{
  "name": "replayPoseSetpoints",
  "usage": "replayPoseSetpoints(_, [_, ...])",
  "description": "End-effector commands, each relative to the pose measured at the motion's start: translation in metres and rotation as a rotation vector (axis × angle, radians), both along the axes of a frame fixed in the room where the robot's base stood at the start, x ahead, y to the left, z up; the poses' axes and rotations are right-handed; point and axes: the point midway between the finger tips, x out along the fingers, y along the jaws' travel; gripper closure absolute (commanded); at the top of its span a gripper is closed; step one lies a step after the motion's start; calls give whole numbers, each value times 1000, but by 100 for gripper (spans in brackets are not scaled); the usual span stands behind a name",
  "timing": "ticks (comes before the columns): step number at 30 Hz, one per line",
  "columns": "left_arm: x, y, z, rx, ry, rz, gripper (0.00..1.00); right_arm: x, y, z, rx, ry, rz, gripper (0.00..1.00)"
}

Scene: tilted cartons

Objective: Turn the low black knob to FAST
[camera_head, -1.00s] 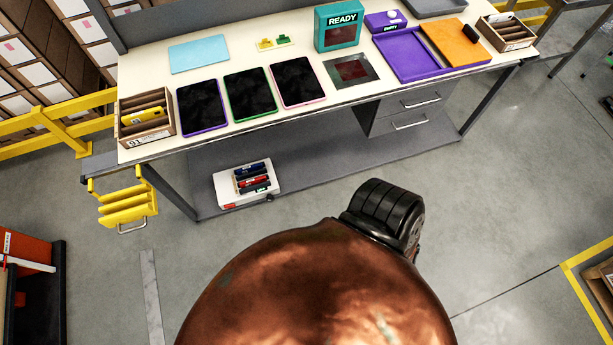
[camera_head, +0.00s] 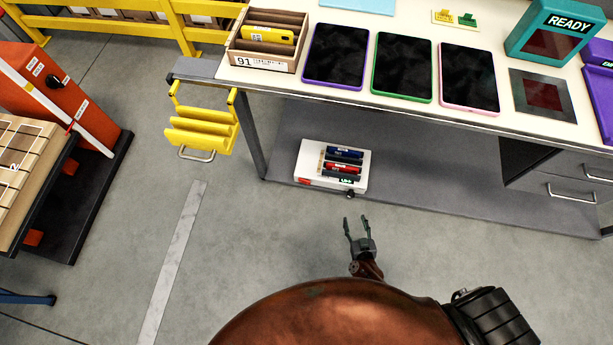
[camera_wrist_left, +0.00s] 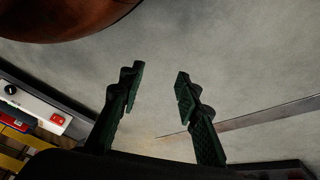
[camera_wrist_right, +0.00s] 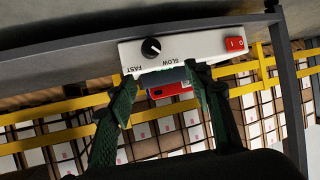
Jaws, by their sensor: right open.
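The low black knob (camera_wrist_right: 151,47) is on the front of a white box (camera_wrist_right: 195,45) with a red switch. FAST and SLOW labels appear upside down near the knob in the right wrist view. A pale mark shows on the knob, but I cannot tell its setting. In the head view the knob (camera_head: 350,194) is at the front of the box (camera_head: 312,180) on the low shelf. My right gripper (camera_head: 357,220) is open and empty, in front of the knob and apart from it. My left gripper (camera_wrist_left: 157,78) is open and empty over the floor.
A yellow rack (camera_head: 200,130) hangs at the bench's left end. An orange unit (camera_head: 45,90) with another black knob stands at left. The floor before the shelf is clear.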

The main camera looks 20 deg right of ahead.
Motion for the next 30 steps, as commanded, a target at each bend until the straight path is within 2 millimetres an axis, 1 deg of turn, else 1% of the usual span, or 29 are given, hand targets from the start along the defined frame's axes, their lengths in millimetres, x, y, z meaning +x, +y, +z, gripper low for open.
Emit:
replayPoseSetpoints(1, [4, -6, -10, -17, -7, 4, 69, 12, -1, -23, -1, -19, -44, 53])
replayPoseSetpoints(3, [18, -14, -1, -39, -34, 9, 69, 30, -5, -28, -8, -50, -112, 53])
replayPoseSetpoints(6, [36, -22, 14, -66, -69, 16, 69, 48, -8, -37, -10, -69, -198, 53])
replayPoseSetpoints(9, [50, -28, 29, -86, -98, 21, 69, 59, -9, -43, -8, -70, -261, 53])
replayPoseSetpoints(15, [65, -34, 47, -106, -129, 25, 69, 69, -8, -47, -3, -61, -321, 53])
replayPoseSetpoints(19, [67, -36, 51, -108, -134, 26, 69, 70, -8, -44, -2, -61, -326, 53])
replayPoseSetpoints(25, [67, -35, 49, -107, -137, 25, 69, 71, -9, -45, -1, -61, -325, 53])
replayPoseSetpoints(30, [64, -32, 35, -99, -169, 21, 69, 80, -16, -53, -4, -60, -324, 53])
